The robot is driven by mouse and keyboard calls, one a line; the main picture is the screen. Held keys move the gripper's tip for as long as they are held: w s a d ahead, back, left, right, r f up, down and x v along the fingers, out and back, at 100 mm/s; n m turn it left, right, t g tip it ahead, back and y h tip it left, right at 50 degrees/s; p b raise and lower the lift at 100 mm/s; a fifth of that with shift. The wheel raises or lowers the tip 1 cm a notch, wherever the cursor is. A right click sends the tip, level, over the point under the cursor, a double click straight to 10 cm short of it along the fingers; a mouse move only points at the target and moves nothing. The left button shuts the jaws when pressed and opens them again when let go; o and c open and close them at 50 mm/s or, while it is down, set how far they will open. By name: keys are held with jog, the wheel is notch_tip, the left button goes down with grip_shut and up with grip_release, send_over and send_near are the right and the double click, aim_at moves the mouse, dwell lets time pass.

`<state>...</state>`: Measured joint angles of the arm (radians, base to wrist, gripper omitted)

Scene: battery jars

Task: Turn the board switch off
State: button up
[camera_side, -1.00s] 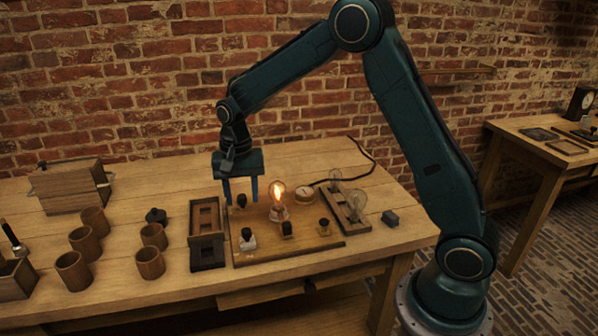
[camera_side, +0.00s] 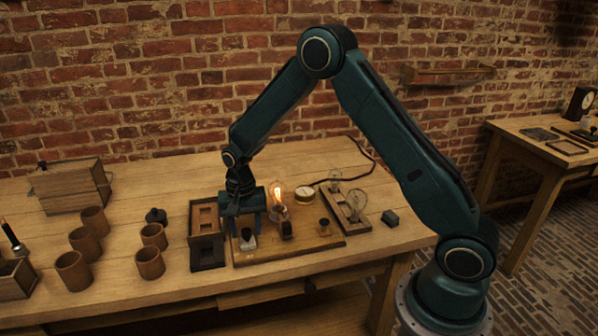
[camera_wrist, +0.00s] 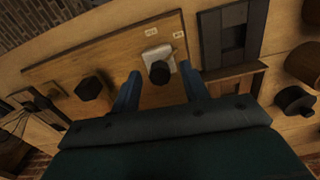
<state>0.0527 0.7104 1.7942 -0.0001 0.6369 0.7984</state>
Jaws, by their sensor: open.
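The board switch (camera_side: 248,241) is a pale metal base with a black knob near the front left of the wooden board (camera_side: 310,246). In the wrist view its black knob (camera_wrist: 159,72) shows between my two blue fingertips, with the metal plate (camera_wrist: 158,54) just beyond. My gripper (camera_side: 245,229) is open, pointing down low over the board's left part. I cannot tell whether a finger touches the knob. The bulb (camera_side: 278,194) on the board glows. Two small labels (camera_wrist: 150,32) sit beside the switch; their text is too small to read.
A dark wooden rack (camera_side: 207,252) stands close to the board's left edge. Several brown jars (camera_side: 73,271) are farther left. Other black knobs (camera_side: 324,226) and a round dial (camera_side: 304,195) are on the board. A tray with two unlit bulbs (camera_side: 346,206) lies to the right.

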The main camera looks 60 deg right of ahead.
grip_shut()
jog(key=shift+n, duration=0.4)
jog(key=n, duration=1.1)
dwell(0.5)
grip_release()
